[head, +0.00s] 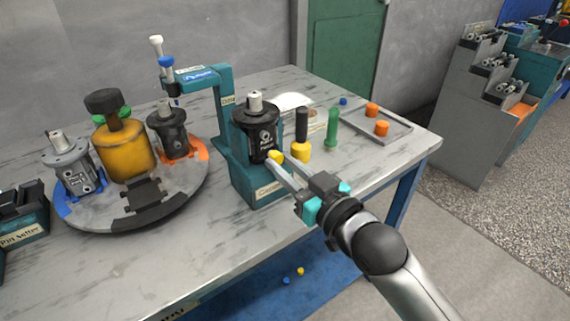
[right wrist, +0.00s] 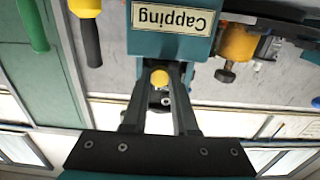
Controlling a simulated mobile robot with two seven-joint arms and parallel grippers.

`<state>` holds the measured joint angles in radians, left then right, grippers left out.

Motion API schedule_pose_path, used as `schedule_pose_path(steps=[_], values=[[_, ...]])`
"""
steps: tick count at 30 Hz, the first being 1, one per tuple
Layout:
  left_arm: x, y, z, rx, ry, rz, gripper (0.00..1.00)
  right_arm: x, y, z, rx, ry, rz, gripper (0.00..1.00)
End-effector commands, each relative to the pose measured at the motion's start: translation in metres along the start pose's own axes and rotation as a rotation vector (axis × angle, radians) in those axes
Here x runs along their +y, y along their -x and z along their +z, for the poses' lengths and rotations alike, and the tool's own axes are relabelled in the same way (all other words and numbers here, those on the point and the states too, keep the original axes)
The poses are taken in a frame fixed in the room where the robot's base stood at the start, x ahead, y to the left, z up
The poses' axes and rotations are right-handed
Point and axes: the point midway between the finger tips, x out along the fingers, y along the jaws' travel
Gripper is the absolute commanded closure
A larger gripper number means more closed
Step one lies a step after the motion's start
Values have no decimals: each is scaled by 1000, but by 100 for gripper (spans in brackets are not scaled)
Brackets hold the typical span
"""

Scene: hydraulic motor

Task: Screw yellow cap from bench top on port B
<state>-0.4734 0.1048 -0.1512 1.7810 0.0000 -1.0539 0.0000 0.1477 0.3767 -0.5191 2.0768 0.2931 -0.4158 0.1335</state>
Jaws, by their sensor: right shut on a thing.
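My right gripper (head: 272,160) is shut on a small yellow cap (head: 276,156). The cap also shows between the fingertips in the right wrist view (right wrist: 160,78). In the head view the cap is at the lower right side of a black motor (head: 258,128) mounted on the teal capping stand (head: 253,183). I cannot tell whether the cap touches the motor or is on a port. No port letter is readable, and the port behind the cap is hidden. The stand's "Capping" label shows in the right wrist view (right wrist: 174,18). My left gripper is not in view.
A yellow-handled tool (head: 301,150) and a green tool (head: 332,130) stand right of the stand. A round turntable (head: 190,200) with motors is at left. Blue and yellow caps (head: 300,271) lie below the bench.

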Motion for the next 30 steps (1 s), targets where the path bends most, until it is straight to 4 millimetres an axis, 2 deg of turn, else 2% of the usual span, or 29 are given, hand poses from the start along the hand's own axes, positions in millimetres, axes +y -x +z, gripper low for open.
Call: schedule_pose_path(steps=[10, 19, 20, 21, 24, 30], values=[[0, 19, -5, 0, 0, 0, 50, 0, 0, -4, 2, -137, 0, 100], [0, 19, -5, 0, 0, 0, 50, 0, -1, -2, 4, -164, 0, 100], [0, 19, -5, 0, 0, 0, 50, 0, -1, -2, 4, -164, 0, 70], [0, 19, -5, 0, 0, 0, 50, 0, 0, -2, 4, -163, 0, 66], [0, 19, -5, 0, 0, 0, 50, 0, 0, -1, 3, -163, 0, 57], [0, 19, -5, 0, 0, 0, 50, 0, 0, -1, 2, -162, 0, 57]])
